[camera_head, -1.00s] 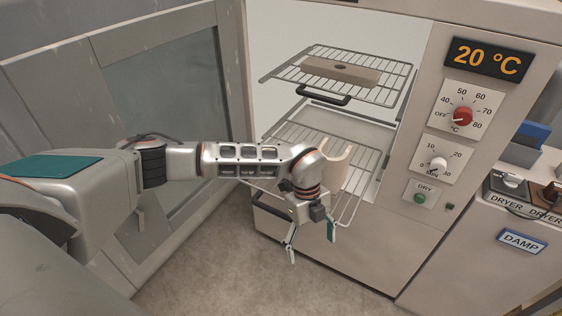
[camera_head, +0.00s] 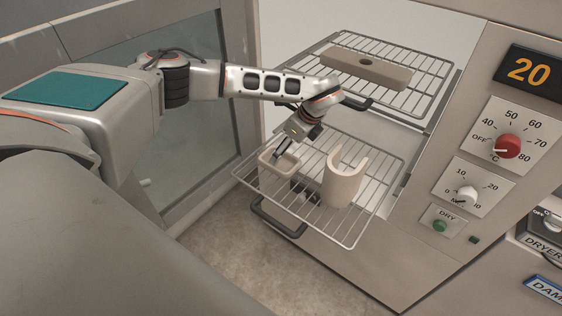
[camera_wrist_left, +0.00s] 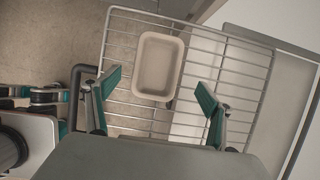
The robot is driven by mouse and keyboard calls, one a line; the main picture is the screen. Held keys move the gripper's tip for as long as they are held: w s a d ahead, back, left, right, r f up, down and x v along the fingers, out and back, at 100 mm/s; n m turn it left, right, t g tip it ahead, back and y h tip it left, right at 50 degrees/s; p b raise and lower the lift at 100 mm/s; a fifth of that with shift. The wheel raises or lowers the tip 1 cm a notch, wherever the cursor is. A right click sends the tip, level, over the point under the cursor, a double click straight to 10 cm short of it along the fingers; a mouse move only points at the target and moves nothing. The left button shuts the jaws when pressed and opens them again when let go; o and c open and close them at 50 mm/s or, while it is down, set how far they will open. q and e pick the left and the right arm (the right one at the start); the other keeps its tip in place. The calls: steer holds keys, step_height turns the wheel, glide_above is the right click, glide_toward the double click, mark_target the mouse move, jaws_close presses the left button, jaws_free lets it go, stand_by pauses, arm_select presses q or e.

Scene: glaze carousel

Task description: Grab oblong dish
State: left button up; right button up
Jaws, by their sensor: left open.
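The oblong dish (camera_head: 279,172) is a pale, open, rounded rectangular tray on the pulled-out lower wire rack (camera_head: 318,222). In the left wrist view the dish (camera_wrist_left: 160,68) is empty, upright and lies ahead of my fingers, roughly lined up between them. My left gripper (camera_head: 288,146) is above the dish in the head view, partly covering its rim. In the left wrist view the left gripper (camera_wrist_left: 157,92) is open with its two fingers wide apart and nothing between them. My right gripper is not in view.
A tall, curved, cut-open clay piece (camera_head: 344,180) stands right of the dish on the same rack. A long clay block with a hole (camera_head: 366,68) lies on the upper rack (camera_head: 425,92). The dryer's control panel (camera_head: 500,150) is at the right.

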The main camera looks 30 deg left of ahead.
mark_target(281, 164)
arm_select(q)
steer(key=x, duration=0.5)
steer(key=shift+s, duration=0.35)
steer(key=shift+w+a+f, duration=0.1)
steer(key=shift+a+f, duration=0.05)
steer(key=shift+f, duration=0.1)
steer(key=c, duration=1.4)
